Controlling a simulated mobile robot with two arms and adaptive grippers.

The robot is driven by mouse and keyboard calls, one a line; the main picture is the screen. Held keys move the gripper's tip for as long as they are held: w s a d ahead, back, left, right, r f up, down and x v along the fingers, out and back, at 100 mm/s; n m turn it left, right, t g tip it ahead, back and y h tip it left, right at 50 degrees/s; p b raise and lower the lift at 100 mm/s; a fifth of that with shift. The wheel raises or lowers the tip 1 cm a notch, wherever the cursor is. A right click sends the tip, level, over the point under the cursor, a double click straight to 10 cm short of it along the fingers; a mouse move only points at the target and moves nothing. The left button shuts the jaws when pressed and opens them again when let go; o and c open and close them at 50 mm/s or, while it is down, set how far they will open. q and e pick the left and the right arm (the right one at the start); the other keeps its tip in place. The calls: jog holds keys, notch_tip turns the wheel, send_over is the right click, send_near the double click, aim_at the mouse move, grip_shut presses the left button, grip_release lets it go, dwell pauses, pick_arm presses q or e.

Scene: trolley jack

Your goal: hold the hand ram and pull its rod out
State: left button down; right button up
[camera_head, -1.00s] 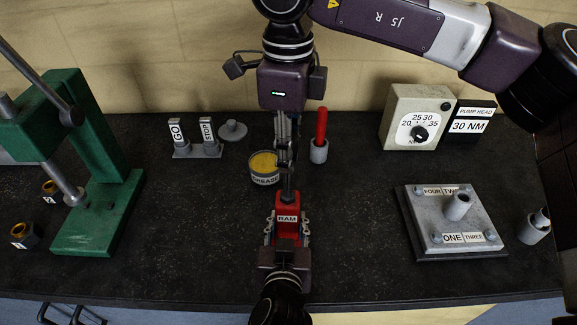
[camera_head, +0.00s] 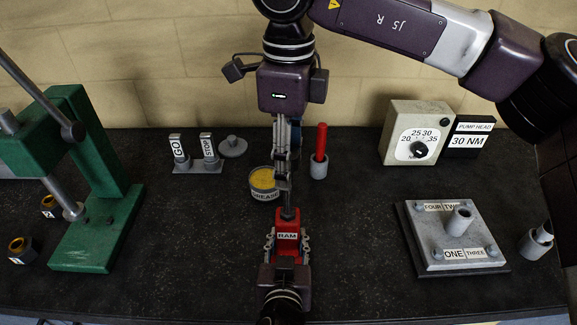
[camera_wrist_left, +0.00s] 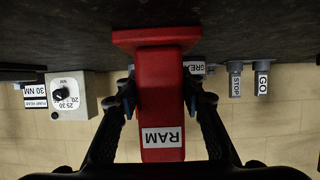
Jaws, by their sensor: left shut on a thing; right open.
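The red hand ram (camera_head: 287,249), labelled RAM, is at the middle front of the bench in the head view. Its grey rod (camera_head: 288,213) points away toward the back. My left gripper (camera_head: 287,246) comes from the front edge, shut on the ram with one finger on each side. In the left wrist view the red body (camera_wrist_left: 161,95) sits between the left fingers, with its label upside down. My right gripper (camera_head: 284,187) hangs down from above, open, its fingertips at the far end of the rod. Whether they touch the rod is hard to tell.
A grease tin (camera_head: 264,185) stands close beside the right fingers, and a red-handled tool in a grey cup (camera_head: 319,165) is just right. A green press (camera_head: 100,225) is at left. A bolted plate (camera_head: 455,238) and a torque dial box (camera_head: 413,133) are at right.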

pick_arm(q)
jog(key=shift+f, duration=0.15)
pick_arm(e)
notch_tip(320, 180, up, 10)
jog(key=shift+r, duration=0.1)
pick_arm(q)
jog(key=c, duration=1.2)
grip_release()
